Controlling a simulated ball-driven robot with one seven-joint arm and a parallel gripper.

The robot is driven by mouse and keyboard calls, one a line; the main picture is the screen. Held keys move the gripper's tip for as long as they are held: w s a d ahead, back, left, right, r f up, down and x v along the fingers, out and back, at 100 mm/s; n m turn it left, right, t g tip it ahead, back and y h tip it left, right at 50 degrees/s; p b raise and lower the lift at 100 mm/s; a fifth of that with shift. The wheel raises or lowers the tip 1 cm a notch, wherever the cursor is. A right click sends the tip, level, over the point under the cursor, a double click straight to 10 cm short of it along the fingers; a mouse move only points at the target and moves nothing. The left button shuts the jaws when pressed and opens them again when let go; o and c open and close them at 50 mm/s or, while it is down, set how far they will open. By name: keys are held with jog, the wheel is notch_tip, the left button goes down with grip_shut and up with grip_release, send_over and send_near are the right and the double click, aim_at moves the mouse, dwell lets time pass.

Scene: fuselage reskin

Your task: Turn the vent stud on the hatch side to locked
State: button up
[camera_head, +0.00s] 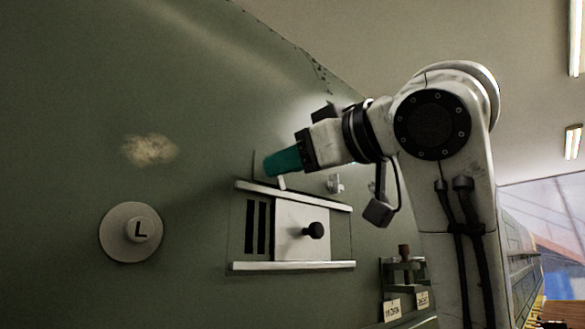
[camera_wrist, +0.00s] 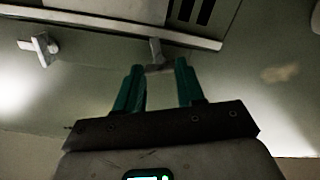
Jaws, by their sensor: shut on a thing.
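My gripper's teal fingers (camera_head: 275,164) reach to the wall just above the vent's upper rail. In the wrist view my gripper (camera_wrist: 160,72) is shut on a small grey stud (camera_wrist: 155,49), whose stem shows between the fingertips. In the head view the stem of this stud (camera_head: 282,183) shows just below the fingers; its grip part is mostly hidden, so I cannot tell its exact turn. A second, pale stud with a cross-shaped handle (camera_head: 335,184) is on the wall to the right; it also shows in the wrist view (camera_wrist: 40,47), apart from my fingers.
Below the studs, a pale hatch plate (camera_head: 290,245) with a black knob (camera_head: 314,230) sits between two white rails, beside dark vent slots (camera_head: 257,228). A small labelled rack (camera_head: 404,280) stands at lower right.

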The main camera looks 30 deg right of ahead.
jog(key=shift+m+b, duration=0.5)
jog(key=shift+m, duration=1.7)
jog(key=o, duration=1)
jog(key=shift+o, duration=0.2)
jog(key=shift+s, duration=0.1)
jog(key=b+v, duration=0.4)
jog(key=v, duration=0.6)
jog(key=shift+s+d, duration=0.15)
jog(key=shift+s, duration=0.15)
